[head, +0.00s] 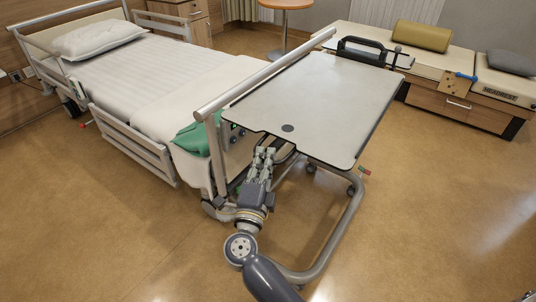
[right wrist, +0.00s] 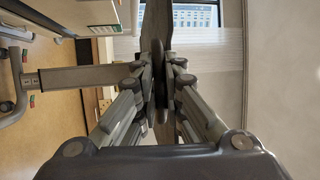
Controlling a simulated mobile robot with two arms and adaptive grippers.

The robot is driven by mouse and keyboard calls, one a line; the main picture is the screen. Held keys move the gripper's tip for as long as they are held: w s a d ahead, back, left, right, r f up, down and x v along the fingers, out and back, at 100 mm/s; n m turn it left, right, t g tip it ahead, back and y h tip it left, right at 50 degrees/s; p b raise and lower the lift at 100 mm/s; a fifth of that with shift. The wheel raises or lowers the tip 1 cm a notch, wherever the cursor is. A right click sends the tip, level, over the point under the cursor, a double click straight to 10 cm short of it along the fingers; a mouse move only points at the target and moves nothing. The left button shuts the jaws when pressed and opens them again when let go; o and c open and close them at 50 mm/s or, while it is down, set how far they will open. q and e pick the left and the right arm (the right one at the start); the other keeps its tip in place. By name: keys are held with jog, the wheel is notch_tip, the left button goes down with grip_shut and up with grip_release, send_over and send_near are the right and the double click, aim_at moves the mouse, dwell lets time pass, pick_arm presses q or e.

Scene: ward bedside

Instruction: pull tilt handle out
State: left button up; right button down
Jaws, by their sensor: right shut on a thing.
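The overbed table (head: 310,95) has a grey top with a dark rim and a round dark spot near its front edge. My right gripper (head: 265,153) is at the front left edge of this top, reaching in at or just under it. In the right wrist view its fingers (right wrist: 162,88) are closed together on a dark, narrow piece (right wrist: 155,22), which seems to be the tilt handle. The fingers hide much of it. In the head view the handle is hidden by the gripper and the tabletop. My left gripper is not in view.
A bed (head: 150,75) with a white pillow (head: 98,39) stands left, a green cloth (head: 190,138) at its foot end. A grey rail (head: 262,76) runs along the table's left side. The table's curved base tube (head: 345,222) lies right of my arm. Floor at right is clear.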

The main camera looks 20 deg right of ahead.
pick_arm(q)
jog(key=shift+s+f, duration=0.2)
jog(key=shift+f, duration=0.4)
pick_arm(e)
jog(key=shift+s+a+f, duration=0.15)
jog(key=shift+s+a, duration=0.2)
jog(key=shift+a, duration=0.2)
jog(key=c, duration=1.9)
grip_release()
jog(key=shift+o, duration=1.1)
jog(key=shift+s+a, duration=0.15)
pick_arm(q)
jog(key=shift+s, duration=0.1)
pick_arm(e)
jog(key=shift+d, duration=0.2)
